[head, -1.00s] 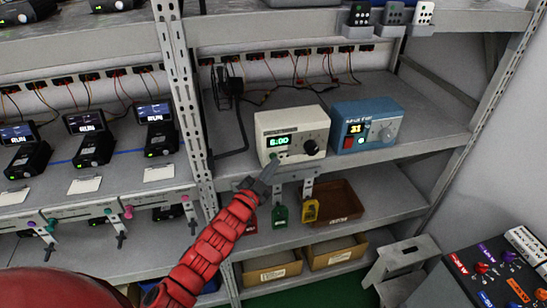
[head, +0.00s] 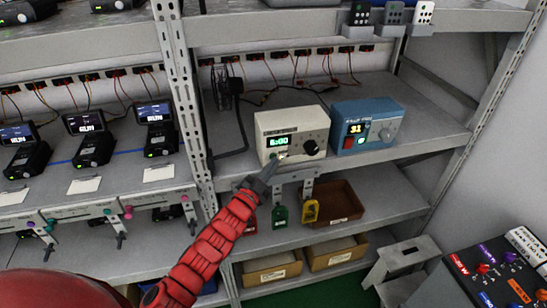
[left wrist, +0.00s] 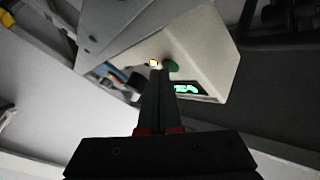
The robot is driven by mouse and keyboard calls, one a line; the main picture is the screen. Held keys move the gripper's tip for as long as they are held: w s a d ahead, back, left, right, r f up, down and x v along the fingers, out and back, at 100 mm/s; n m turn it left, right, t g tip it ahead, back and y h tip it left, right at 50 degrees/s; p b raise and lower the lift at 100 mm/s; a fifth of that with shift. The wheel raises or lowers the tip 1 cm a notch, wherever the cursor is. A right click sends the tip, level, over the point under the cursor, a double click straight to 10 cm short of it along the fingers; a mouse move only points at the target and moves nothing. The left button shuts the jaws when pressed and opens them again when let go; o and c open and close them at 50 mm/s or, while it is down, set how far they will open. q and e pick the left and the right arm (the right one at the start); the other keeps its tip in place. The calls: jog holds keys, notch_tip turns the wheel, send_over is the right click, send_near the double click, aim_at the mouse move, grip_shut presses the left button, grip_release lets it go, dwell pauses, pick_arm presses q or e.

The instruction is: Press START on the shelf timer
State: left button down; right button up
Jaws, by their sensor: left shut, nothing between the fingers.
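The cream timer box (head: 292,134) stands on the middle shelf. It has a green display (head: 279,141) reading about 6:00, a black knob (head: 311,147) and a small lit lamp (head: 282,156) low on its face. My left gripper (head: 271,168) is shut and empty, its tips at the lower left of this face. In the left wrist view the shut fingertips (left wrist: 163,82) are at a green button (left wrist: 172,66), beside the lit lamp (left wrist: 154,63). Whether they touch it I cannot tell. My right gripper is not in view.
A blue box (head: 368,126) with display 31 and red and green buttons stands just right of the cream box. Green (head: 280,215) and yellow (head: 310,210) tags hang below the shelf edge. A rack upright (head: 183,90) stands left. A control panel (head: 490,270) is at lower right.

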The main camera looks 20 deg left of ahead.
pick_arm(q)
jog(key=shift+s+d, duration=0.35)
jog(key=shift+s, duration=0.2)
jog(key=shift+s+d, duration=0.7)
jog(key=shift+s, duration=0.35)
jog(key=shift+s+d, duration=0.65)
jog(key=shift+s, duration=0.35)
